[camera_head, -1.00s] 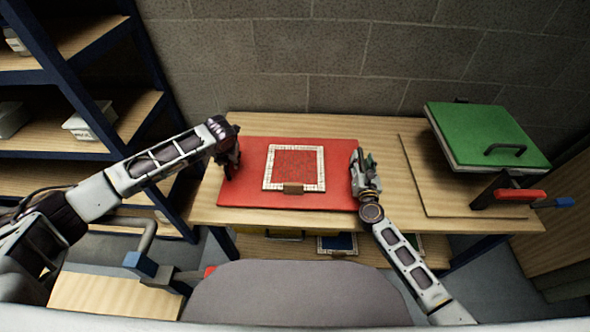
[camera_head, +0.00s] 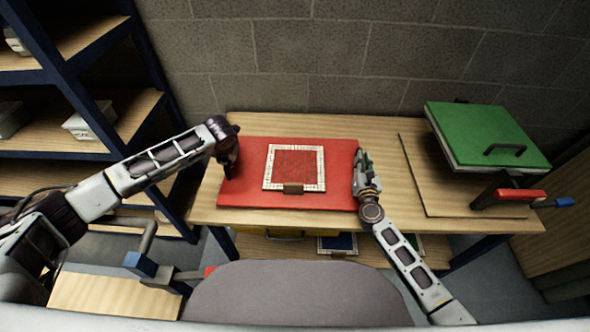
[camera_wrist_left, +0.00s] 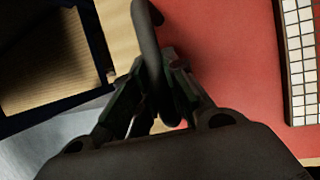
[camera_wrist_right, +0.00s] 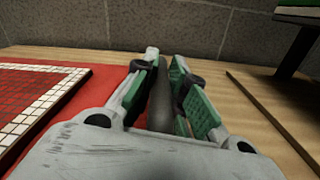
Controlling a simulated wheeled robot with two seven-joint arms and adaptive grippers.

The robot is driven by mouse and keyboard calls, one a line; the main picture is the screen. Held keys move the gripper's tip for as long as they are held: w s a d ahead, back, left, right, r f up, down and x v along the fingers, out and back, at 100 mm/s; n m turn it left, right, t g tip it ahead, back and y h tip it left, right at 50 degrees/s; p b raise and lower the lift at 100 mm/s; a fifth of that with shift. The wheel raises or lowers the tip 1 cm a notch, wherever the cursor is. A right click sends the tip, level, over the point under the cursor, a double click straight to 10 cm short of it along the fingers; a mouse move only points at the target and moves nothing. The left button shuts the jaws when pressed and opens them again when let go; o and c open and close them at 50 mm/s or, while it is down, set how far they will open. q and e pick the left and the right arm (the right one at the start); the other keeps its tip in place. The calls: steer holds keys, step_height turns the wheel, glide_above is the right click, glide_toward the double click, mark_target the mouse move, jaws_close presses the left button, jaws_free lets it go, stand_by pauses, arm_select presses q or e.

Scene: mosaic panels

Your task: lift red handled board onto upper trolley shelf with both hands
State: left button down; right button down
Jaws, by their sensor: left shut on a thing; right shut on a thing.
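The red board (camera_head: 245,198) lies flat on the wooden table, with a white-bordered red mosaic panel (camera_head: 294,166) on it. My left gripper (camera_head: 232,165) is at the board's left edge, shut on a dark bar handle (camera_wrist_left: 146,40). My right gripper (camera_head: 361,163) is at its right edge, shut on the other bar handle (camera_wrist_right: 161,100). The head view hides most of both handles behind the grippers. A trolley with a pale wooden shelf (camera_head: 110,297) and a grey tube handle (camera_head: 147,240) is partly visible at lower left.
A green board (camera_head: 480,130) with a dark handle sits raised at the table's right, near a red-handled clamp (camera_head: 520,195). A blue-framed shelf rack (camera_head: 75,90) stands at left. A block wall is behind the table, and panels lie on a lower shelf.

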arm_select(q)
steer(key=shift+w+r+p, duration=0.2)
steer(key=shift+r+p, duration=0.25)
steer(key=shift+r, duration=0.1)
arm_select(e)
steer(key=shift+w+r, duration=0.1)
steer(key=shift+r, duration=0.25)
